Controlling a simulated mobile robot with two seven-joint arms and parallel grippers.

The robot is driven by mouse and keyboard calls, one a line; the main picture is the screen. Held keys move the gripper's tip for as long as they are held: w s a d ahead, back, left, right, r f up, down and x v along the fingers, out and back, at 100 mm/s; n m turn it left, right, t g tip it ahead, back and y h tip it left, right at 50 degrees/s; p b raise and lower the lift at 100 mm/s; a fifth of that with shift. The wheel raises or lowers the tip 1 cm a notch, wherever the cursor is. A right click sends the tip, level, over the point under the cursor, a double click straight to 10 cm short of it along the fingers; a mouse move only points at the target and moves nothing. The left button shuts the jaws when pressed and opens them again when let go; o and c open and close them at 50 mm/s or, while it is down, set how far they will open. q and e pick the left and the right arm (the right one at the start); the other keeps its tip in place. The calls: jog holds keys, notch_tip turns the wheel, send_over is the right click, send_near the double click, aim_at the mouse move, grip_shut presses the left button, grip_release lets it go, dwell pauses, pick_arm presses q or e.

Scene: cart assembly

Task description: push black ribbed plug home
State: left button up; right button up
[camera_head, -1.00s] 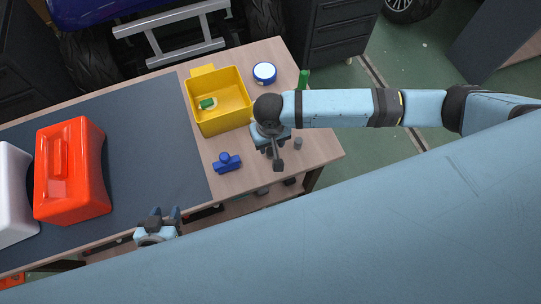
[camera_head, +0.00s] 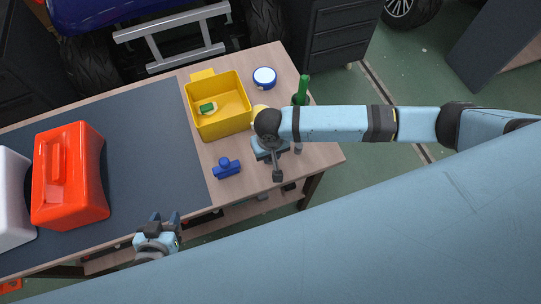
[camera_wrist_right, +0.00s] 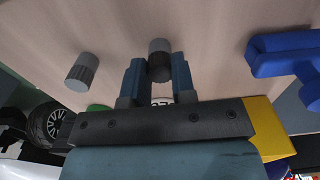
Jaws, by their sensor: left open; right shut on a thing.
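The black ribbed plug (camera_wrist_right: 159,62) is between the fingers of my right gripper (camera_wrist_right: 158,68) in the right wrist view, with its lighter end beyond them close to the wooden tabletop. My right gripper is shut on it. I cannot tell whether the plug touches the wood or sits in a hole. In the head view my right gripper (camera_head: 266,152) is over the right part of the table, and the wrist hides the plug. My left gripper (camera_head: 164,219) is open and empty at the table's front edge.
A grey ribbed plug (camera_wrist_right: 80,72) stands beside the held one, also in the head view (camera_head: 298,148). A blue fitting (camera_head: 227,168) lies left of the right gripper. Behind are a yellow bin (camera_head: 222,128), a blue-white round tin (camera_head: 264,78) and a green bottle (camera_head: 302,89). Orange canister (camera_head: 70,175) left.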

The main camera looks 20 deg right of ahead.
grip_shut()
notch_tip(320, 180, up, 4)
jog(key=p, duration=0.6)
jog(key=shift+r, duration=0.25)
jog(key=shift+f, duration=0.1)
